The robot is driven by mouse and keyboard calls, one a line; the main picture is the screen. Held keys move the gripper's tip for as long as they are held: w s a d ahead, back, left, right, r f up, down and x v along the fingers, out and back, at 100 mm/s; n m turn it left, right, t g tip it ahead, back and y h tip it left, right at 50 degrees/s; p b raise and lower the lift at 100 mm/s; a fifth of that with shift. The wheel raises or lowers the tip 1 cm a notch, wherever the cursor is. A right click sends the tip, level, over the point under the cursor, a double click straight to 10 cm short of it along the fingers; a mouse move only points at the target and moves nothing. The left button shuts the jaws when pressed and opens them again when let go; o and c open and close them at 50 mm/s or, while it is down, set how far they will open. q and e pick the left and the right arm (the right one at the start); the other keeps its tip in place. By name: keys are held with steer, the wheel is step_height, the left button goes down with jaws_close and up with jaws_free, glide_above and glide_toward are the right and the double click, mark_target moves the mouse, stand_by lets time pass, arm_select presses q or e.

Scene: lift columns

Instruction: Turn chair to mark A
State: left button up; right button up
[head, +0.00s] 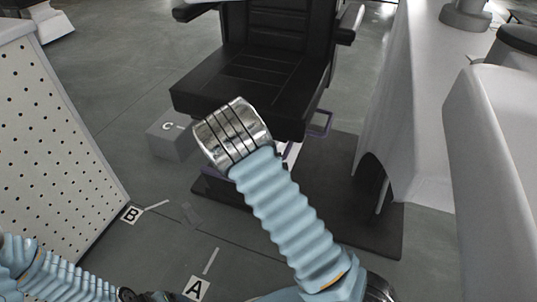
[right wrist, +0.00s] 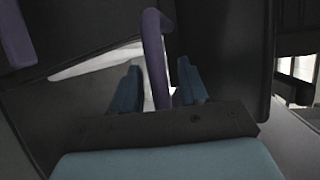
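A black chair (head: 250,75) with armrests stands at the upper middle of the head view, its seat front toward the lower left of the picture. Floor mark A (head: 197,288) has a white line beside it at the bottom. Mark B (head: 131,214) is at the left, and mark C (head: 168,127) shows beside the seat. My right arm reaches over the seat's front edge and hides its own gripper in the head view. In the right wrist view, my right gripper (right wrist: 158,88) has its fingers apart, with a purple bar (right wrist: 153,45) between them. My left gripper cannot be made out.
A dark base mat (head: 375,225) lies under the chair. A perforated white panel (head: 60,150) stands at the left. White cabinets (head: 410,100) stand close at the right. A purple loop (head: 321,125) sticks out at the chair's right. Floor is open around marks A and B.

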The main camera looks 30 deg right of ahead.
steer(key=shift+a, duration=0.2)
steer(key=shift+s+a, duration=0.1)
arm_select(q)
step_height(320, 180, up, 9)
steer(key=d+p, duration=0.2)
steer(key=p, duration=0.7)
steer(key=shift+s, duration=0.45)
arm_select(e)
steer(key=v, duration=1.3)
steer(key=shift+s, duration=0.2)
steer(key=shift+w+r, duration=0.1)
